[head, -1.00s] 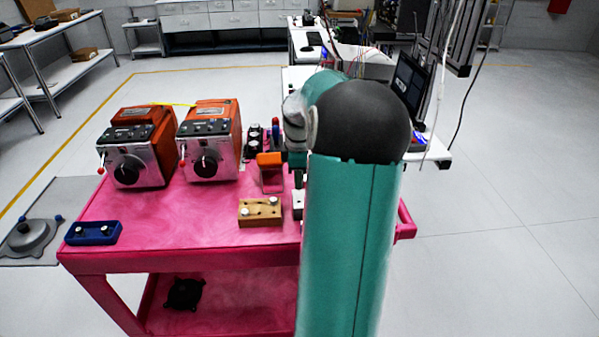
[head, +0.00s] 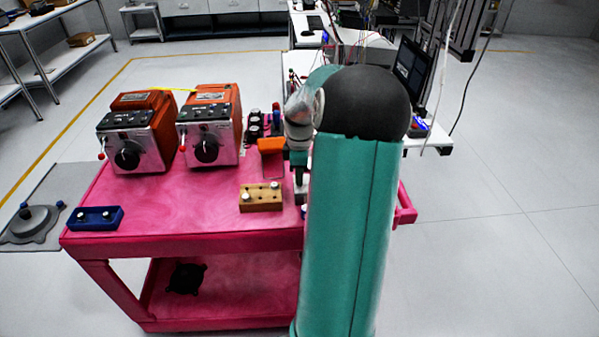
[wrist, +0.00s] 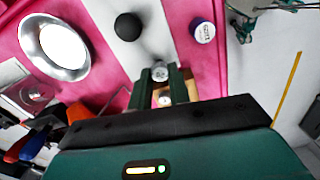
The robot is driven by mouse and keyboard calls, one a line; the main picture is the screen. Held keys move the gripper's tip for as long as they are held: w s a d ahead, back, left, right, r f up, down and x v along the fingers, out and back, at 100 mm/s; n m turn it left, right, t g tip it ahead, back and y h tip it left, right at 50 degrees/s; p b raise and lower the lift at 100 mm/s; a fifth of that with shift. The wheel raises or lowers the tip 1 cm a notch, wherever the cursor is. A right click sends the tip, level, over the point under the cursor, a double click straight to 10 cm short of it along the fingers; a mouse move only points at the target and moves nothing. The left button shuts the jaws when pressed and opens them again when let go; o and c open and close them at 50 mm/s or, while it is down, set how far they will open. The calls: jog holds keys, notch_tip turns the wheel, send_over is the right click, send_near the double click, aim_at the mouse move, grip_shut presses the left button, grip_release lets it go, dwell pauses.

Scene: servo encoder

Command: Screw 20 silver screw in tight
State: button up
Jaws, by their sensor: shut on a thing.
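My gripper (wrist: 164,84) is in the middle of the wrist view, its two dark green fingers shut on a small round silver screw (wrist: 160,71) near the tips. Part of a tan block with a pale round knob (wrist: 165,101) shows between the fingers, and I cannot tell how far it is from the screw. In the head view my gripper (head: 300,187) points down over the right part of the pink cart (head: 180,236), largely hidden by my teal arm. Its contact point is hidden there.
A tan block (head: 261,204) with silver knobs and a blue block (head: 94,225) stand on the cart's front. Two orange machines (head: 136,135) (head: 210,130) stand behind, with an orange bracket (head: 271,146) nearby. The cart's middle is clear.

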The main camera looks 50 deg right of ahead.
jog(key=shift+f, duration=0.7)
jog(key=shift+c, duration=0.3)
grip_shut()
